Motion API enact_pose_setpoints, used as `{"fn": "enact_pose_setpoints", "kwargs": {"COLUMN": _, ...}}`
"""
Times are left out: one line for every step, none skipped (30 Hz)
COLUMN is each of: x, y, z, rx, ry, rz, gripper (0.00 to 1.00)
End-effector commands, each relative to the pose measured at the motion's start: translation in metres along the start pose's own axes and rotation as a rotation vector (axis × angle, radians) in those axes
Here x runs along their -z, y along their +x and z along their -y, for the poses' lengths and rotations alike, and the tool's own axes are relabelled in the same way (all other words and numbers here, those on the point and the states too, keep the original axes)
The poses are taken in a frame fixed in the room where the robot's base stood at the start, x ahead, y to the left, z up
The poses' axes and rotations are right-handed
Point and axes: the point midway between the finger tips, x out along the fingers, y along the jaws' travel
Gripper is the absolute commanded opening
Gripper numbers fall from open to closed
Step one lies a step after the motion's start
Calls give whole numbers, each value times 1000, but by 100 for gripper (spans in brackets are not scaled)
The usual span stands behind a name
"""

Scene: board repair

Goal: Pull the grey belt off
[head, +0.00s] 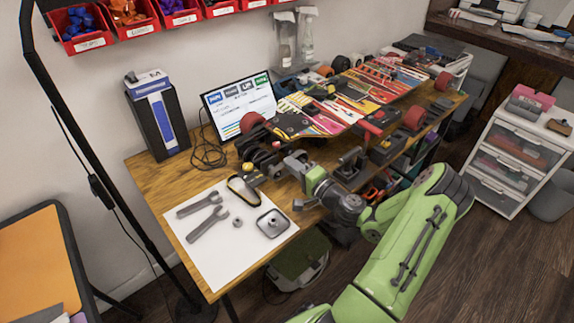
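An electric skateboard (330,100) with a colourful deck and red wheels lies across the wooden bench. Its near-left end has a red wheel (252,125) and a dark drive assembly (257,154). My gripper (274,170) reaches in from the right, low beside this drive assembly. Its fingertips are small and merge with the dark parts, so I cannot tell whether they are open or shut, or touching anything. I cannot clearly make out the grey belt on the drive. A dark-rimmed oval part (243,190) lies on the white sheet, just left of my gripper.
The white sheet (220,258) also holds two grey wrenches (208,222), a nut (237,222) and a square metal dish (272,223). A laptop-like screen (240,104) and a blue-black box (158,118) stand behind. A black lamp pole (85,150) rises at left.

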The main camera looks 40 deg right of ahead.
Motion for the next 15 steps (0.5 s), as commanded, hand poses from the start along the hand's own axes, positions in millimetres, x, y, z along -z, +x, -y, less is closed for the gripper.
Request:
{"fn": "enact_pose_setpoints", "kwargs": {"x": 0, "y": -3, "z": -1, "rx": -1, "ry": 0, "rz": -1, "gripper": 0}}
{"fn": "enact_pose_setpoints", "kwargs": {"x": 0, "y": -5, "z": -1, "rx": -1, "ry": 0, "rz": 0, "gripper": 0}}
{"fn": "enact_pose_setpoints", "kwargs": {"x": 0, "y": -7, "z": -1, "rx": -1, "ry": -1, "rz": 1, "gripper": 0}}
{"fn": "enact_pose_setpoints", "kwargs": {"x": 0, "y": -9, "z": -1, "rx": -1, "ry": -1, "rz": 1, "gripper": 0}}
{"fn": "enact_pose_setpoints", "kwargs": {"x": 0, "y": -11, "z": -1, "rx": -1, "ry": -1, "rz": 0, "gripper": 0}}
{"fn": "enact_pose_setpoints", "kwargs": {"x": 0, "y": -13, "z": -1, "rx": -1, "ry": 0, "rz": 0, "gripper": 0}}
{"fn": "enact_pose_setpoints", "kwargs": {"x": 0, "y": -15, "z": -1, "rx": -1, "ry": 1, "rz": 0, "gripper": 0}}
{"fn": "enact_pose_setpoints", "kwargs": {"x": 0, "y": -16, "z": -1, "rx": -1, "ry": 1, "rz": 0, "gripper": 0}}
{"fn": "enact_pose_setpoints", "kwargs": {"x": 0, "y": -19, "z": 0, "rx": 0, "ry": 0, "rz": 0, "gripper": 0}}
{"fn": "enact_pose_setpoints", "kwargs": {"x": 0, "y": -20, "z": 0, "rx": 1, "ry": 0, "rz": 0, "gripper": 0}}
{"fn": "enact_pose_setpoints", "kwargs": {"x": 0, "y": -22, "z": 0, "rx": 1, "ry": 0, "rz": 0, "gripper": 0}}
{"fn": "enact_pose_setpoints", "kwargs": {"x": 0, "y": -25, "z": 0, "rx": 0, "ry": 0, "rz": 0, "gripper": 0}}
{"fn": "enact_pose_setpoints", "kwargs": {"x": 0, "y": -26, "z": -1, "rx": 0, "ry": 0, "rz": 0, "gripper": 0}}
{"fn": "enact_pose_setpoints", "kwargs": {"x": 0, "y": -28, "z": -1, "rx": 0, "ry": 1, "rz": 0, "gripper": 0}}
{"fn": "enact_pose_setpoints", "kwargs": {"x": 0, "y": -30, "z": -1, "rx": -1, "ry": 1, "rz": 0, "gripper": 0}}
